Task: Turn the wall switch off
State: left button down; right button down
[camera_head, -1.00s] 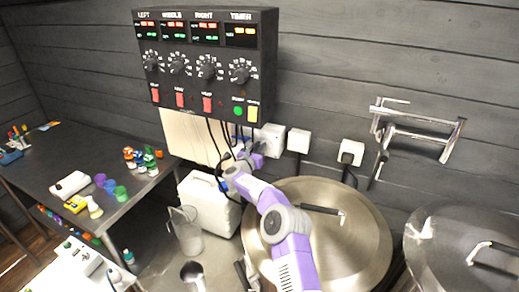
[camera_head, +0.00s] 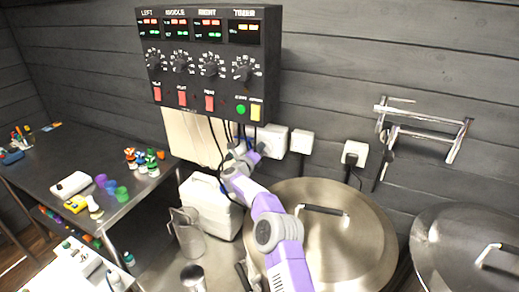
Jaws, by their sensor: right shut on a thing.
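The wall switch (camera_head: 273,140) appears to be a white box on the dark plank wall, below the control panel. My right gripper (camera_head: 243,150) is at the left side of this box, among hanging black cables. It is shut, and its fingertips are small and partly hidden by the cables and its own purple parts. The contact with the switch and the lever position cannot be made out. My left gripper is not in view.
The black control panel (camera_head: 208,55) hangs just above my gripper. White sockets (camera_head: 302,141) are to the right, one with a black plug (camera_head: 351,158).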

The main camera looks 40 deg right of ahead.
jog(key=shift+w+a+f+n+p, duration=0.1)
jog(key=shift+f+n+p, duration=0.15)
jog(key=shift+n, duration=1)
jog(key=shift+w+f+n+p, duration=0.15)
jog(key=shift+n+p, duration=0.15)
jog(key=shift+n, duration=1)
jog(key=shift+a+f+n+p, duration=0.1)
jog(key=shift+f+n+p, duration=0.15)
jog(key=shift+n, duration=1)
jog(key=c, duration=1.1)
grip_release()
jog(key=v, duration=0.7)
jog(key=shift+s+a+b, duration=0.2)
jog(key=shift+b, duration=0.25)
